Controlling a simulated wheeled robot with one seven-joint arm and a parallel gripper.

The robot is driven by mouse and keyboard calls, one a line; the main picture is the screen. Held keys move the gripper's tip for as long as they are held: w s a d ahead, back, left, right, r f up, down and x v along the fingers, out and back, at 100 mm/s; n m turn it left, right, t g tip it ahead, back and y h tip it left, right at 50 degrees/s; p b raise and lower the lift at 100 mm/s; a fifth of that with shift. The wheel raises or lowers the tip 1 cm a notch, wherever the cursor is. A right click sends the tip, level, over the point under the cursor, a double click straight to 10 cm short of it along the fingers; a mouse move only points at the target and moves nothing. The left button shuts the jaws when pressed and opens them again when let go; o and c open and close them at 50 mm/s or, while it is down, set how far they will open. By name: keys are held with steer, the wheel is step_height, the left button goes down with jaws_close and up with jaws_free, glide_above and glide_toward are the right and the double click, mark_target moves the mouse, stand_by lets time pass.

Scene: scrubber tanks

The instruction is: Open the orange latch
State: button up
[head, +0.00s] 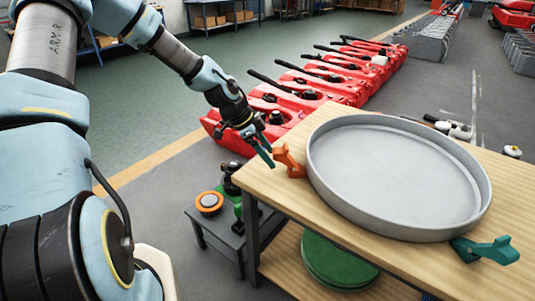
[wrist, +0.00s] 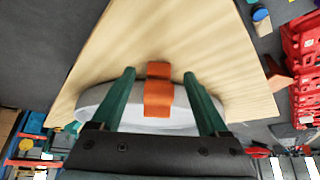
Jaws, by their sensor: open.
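The orange latch (head: 289,160) sits at the left rim of a round grey tank or lid (head: 325,192) on a wooden table. My gripper (head: 266,158) is open just left of the latch, its green fingers angled down toward it. In the wrist view, the orange latch (wrist: 158,98) lies between the two spread green fingers of my gripper (wrist: 159,74), with gaps on both sides. The pale round rim (wrist: 95,97) shows behind it. I cannot tell from these views how far the fingertips are from the latch in depth.
A teal latch (head: 487,250) is on the tank's right side. A small dark stand (head: 222,228) is at the left. Red machines (head: 325,87) line the floor behind.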

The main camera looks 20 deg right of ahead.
steer(key=v, duration=1)
steer(key=shift+a+r+b, duration=0.2)
steer(key=shift+r+b, duration=0.05)
steer(key=shift+b, duration=0.1)
steer(key=shift+w, duration=0.1)
steer(key=s+a+r+n+t+y, duration=0.1)
steer(key=s+a+n, duration=0.1)
steer(key=a+n, duration=0.5)
steer(key=s+a+r+n+t+y, duration=0.1)
steer(key=s+a+n+y, duration=0.1)
steer(key=a+n, duration=0.5)
steer(key=s+a+r+n+t+y, duration=0.1)
steer(key=s+a+n, duration=0.3)
steer(key=a, duration=1)
steer(key=n+y, duration=0.1)
steer(key=n, duration=0.2)
steer(key=shift+s+a+r+t, duration=0.15)
steer(key=shift+s+a+t, duration=0.1)
steer(key=shift+t, duration=0.15)
